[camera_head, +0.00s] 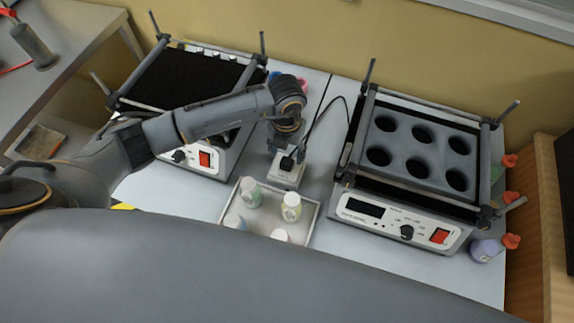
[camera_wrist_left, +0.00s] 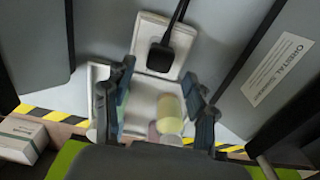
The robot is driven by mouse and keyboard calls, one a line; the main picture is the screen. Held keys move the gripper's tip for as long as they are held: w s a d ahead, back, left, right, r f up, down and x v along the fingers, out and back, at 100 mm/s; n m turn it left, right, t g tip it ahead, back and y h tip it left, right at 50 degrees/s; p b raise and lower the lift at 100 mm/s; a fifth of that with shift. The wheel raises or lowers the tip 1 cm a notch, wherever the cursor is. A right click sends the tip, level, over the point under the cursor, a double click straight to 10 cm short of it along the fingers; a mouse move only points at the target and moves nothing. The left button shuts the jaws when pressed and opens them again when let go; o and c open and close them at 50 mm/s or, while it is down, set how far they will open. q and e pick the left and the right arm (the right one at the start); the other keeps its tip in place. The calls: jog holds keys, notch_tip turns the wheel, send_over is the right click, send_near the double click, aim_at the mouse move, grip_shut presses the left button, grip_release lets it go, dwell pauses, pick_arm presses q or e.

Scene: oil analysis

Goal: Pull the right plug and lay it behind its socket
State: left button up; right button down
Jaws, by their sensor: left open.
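The black plug (camera_head: 287,163) sits in a white socket block (camera_head: 290,180) on the table between the two machines. In the left wrist view the plug (camera_wrist_left: 160,56) stands in the white socket plate (camera_wrist_left: 148,28), with its black cable running up and slightly right. Only one plug can be made out. My left gripper (camera_head: 285,149) is open and empty, pointing down just above and behind the plug. In the wrist view its fingers (camera_wrist_left: 158,76) are spread, with the plug a little beyond their tips. My right gripper is not in view.
A tray (camera_head: 226,208) with several bottles lies in front of the socket. A shaker machine (camera_head: 350,227) with round wells stands right, another machine (camera_head: 205,177) left. The cable (camera_head: 317,122) curves behind the socket, where some bare table shows.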

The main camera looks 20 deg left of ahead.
aim_at(287, 161)
pick_arm(q)
notch_tip(287, 161, down, 5)
jog(key=b, duration=0.3)
jog(key=shift+r, duration=0.1)
dwell(0.9)
grip_shut()
jog(key=shift+r, duration=0.1)
